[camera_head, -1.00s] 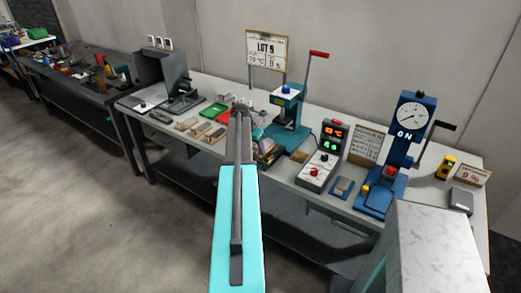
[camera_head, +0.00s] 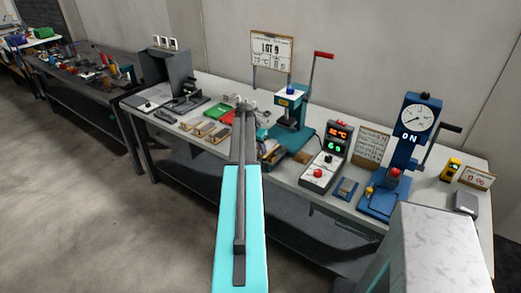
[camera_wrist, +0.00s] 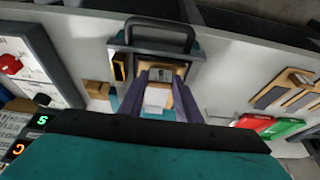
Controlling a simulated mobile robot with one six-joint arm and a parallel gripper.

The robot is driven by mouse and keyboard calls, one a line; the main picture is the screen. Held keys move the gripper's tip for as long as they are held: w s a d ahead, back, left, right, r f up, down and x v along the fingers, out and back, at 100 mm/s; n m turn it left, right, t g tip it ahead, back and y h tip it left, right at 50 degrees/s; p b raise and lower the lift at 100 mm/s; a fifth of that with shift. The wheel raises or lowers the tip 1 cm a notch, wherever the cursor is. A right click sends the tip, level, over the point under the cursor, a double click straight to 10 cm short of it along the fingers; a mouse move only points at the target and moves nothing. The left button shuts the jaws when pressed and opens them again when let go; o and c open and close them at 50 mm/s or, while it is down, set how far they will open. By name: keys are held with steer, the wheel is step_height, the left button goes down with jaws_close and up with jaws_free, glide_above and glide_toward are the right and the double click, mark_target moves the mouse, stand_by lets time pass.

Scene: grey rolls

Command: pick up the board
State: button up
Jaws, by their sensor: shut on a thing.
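My gripper (camera_wrist: 158,98) shows in the wrist view with its two grey-purple fingers close together. It is shut on a small piece, which I take to be the board (camera_wrist: 157,97), with a pale face towards the camera. A tan wooden part shows just beyond the fingertips, and I cannot tell whether it belongs to the same piece. The fingers are over a grey-handled fixture (camera_wrist: 150,48) on the bench. In the head view my arm covers the fingertips and the held piece.
The pale bench (camera_head: 290,172) carries a teal press (camera_head: 290,118), a control box (camera_head: 325,160) and a blue dial press (camera_head: 402,150). Wooden blocks (camera_head: 205,129) and a green tray (camera_head: 220,110) lie left of my arm. A lot sign (camera_head: 271,50) stands behind.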

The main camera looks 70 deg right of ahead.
steer(key=shift+r, duration=0.1)
steer(key=shift+r+b, duration=0.9)
steer(key=shift+r, duration=0.5)
steer(key=shift+s+a+r, duration=0.1)
steer(key=shift+a+r, duration=0.05)
steer(key=shift+a, duration=0.1)
steer(key=s+a+r+b, duration=0.1)
steer(key=s+a+b, duration=0.3)
steer(key=a, duration=1)
steer(key=s, duration=0.2)
steer(key=shift+s+r, duration=0.3)
steer(key=shift+s, duration=0.1)
